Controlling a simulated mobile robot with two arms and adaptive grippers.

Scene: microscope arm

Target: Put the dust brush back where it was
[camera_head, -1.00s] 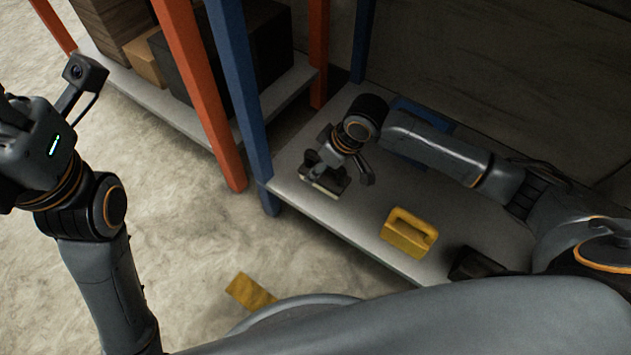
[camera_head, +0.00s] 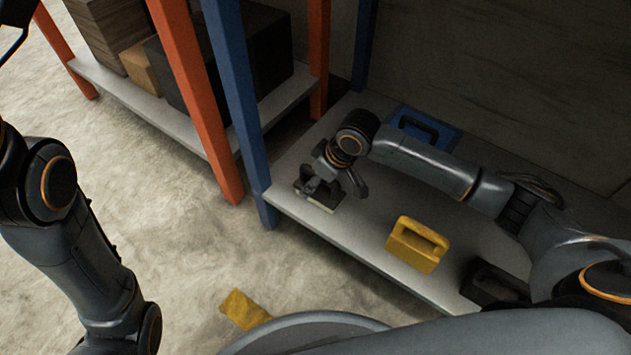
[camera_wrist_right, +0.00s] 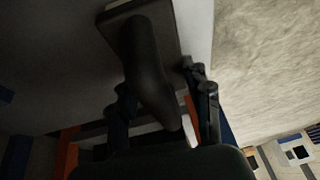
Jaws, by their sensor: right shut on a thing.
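The dust brush (camera_head: 322,200) is a dark block with a pale lower edge, at the left end of the grey shelf board (camera_head: 360,250), near its front edge. In the right wrist view its dark rounded handle (camera_wrist_right: 150,75) runs from the flat block down between my fingers. My right gripper (camera_head: 330,182) is shut on the handle; it also shows in the right wrist view (camera_wrist_right: 165,105). I cannot tell whether the brush touches the board or is just above it. My left gripper is out of view; only its arm shows at the left.
A yellow block with a handle (camera_head: 411,255) stands right of the brush; a dark object (camera_head: 492,285) is beyond it. A blue item (camera_head: 412,122) lies at the back. A blue post (camera_head: 237,110) rises at the left corner. Bare board lies between brush and yellow block.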

